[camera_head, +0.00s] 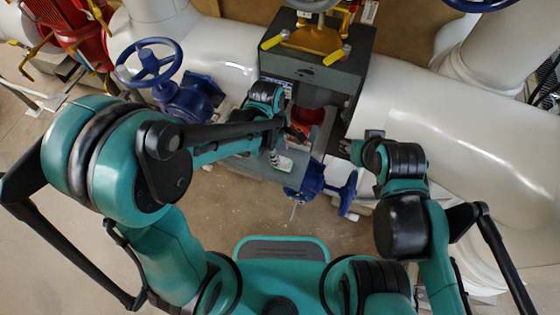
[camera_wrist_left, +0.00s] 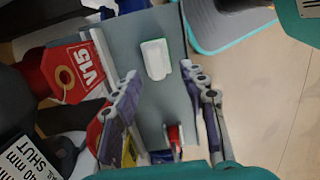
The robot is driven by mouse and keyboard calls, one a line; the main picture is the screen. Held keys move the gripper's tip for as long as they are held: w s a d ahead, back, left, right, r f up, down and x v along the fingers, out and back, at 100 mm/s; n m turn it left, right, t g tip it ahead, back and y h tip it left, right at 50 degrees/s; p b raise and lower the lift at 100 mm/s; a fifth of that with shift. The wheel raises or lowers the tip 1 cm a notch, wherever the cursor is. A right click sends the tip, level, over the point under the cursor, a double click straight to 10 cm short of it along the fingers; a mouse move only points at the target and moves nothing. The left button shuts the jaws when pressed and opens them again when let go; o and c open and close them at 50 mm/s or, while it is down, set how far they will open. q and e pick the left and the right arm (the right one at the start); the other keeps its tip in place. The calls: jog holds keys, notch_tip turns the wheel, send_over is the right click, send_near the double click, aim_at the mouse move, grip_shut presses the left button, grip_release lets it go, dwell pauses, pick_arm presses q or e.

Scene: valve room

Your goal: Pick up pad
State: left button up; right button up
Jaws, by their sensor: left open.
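The pad, a small white block with a green edge, lies on a grey shelf (camera_head: 258,168). It shows in the head view (camera_head: 283,163) and, near the top centre, in the left wrist view (camera_wrist_left: 155,58). My left gripper (camera_head: 272,150) is over the shelf, close to the pad. In the left wrist view its open fingers (camera_wrist_left: 159,76) are spread, with the pad in line with the gap beyond the tips. No contact with the pad is visible. My right gripper (camera_head: 347,149) is right of the shelf, small and dark; its jaw opening is unclear.
A red tag marked V15 (camera_wrist_left: 80,72) stands beside the shelf, left of the fingers. A small red item (camera_wrist_left: 174,136) shows between the fingers. A blue valve (camera_head: 318,180) is by the shelf's right edge. A dark machine block (camera_head: 318,68) stands behind.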

aim_at(283, 159)
pick_arm(q)
jog(key=f+b, duration=0.1)
jog(key=f, duration=0.1)
jog(key=d+f+b, duration=0.1)
jog(key=f, duration=0.2)
jog(key=shift+w+d+f+b, duration=0.1)
jog(key=shift+b, duration=0.2)
grip_shut()
jog(key=shift+r, duration=0.2)
